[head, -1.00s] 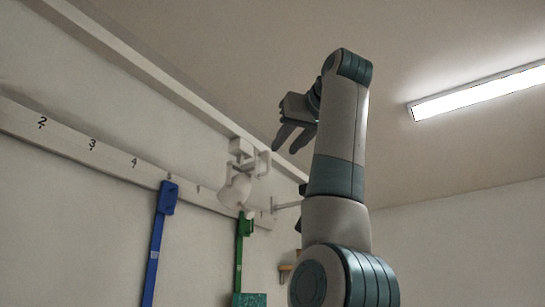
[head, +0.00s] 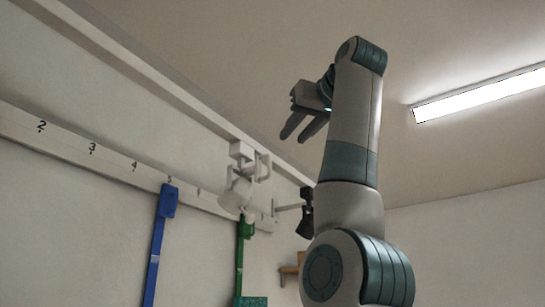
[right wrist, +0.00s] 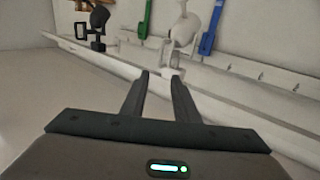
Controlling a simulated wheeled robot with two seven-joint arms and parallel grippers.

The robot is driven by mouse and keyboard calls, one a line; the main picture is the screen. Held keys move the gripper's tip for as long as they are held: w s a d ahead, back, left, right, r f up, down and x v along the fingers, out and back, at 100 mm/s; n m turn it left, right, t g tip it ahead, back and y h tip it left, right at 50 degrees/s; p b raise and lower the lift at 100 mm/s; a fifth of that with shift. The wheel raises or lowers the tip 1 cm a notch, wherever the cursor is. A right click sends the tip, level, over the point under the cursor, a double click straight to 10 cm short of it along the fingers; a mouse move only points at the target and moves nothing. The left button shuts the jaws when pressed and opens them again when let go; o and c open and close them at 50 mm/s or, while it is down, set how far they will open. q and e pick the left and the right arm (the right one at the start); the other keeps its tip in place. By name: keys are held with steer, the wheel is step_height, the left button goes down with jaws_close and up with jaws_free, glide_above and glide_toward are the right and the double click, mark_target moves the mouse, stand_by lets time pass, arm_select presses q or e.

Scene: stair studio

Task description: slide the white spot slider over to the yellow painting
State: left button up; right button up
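The white spot slider (head: 238,190) hangs on the rail along the wall's top, with a square handle frame at its upper right. It also shows in the right wrist view (right wrist: 185,30), beyond my fingertips. My right gripper (head: 293,138) is raised near the ceiling, right of and above the slider in the head view. Its two fingers are apart and empty, pointing toward the rail in the right wrist view (right wrist: 160,75); a gap separates them from the slider. My left gripper is out of view. I see no yellow painting.
A black spot (head: 306,215) is partly behind my right arm and clearer in the right wrist view (right wrist: 98,20). A numbered white strip (head: 90,150) carries blue (head: 157,240) and green (head: 240,255) hangers. A ceiling lamp (head: 480,93) is at right.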

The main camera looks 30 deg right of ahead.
mark_target(270, 161)
steer(key=w+d+p, duration=0.1)
steer(key=w+p, duration=0.1)
steer(key=w, duration=0.3)
steer(key=w+d+p, duration=0.1)
steer(key=w+p, duration=0.2)
steer(key=w, duration=0.1)
steer(key=w+d+p, duration=0.1)
steer(key=w+p, duration=0.1)
steer(key=w, duration=0.3)
steer(key=shift+w, duration=0.35)
steer(key=shift+c, duration=0.4)
steer(key=shift+a, duration=0.1)
jaws_close()
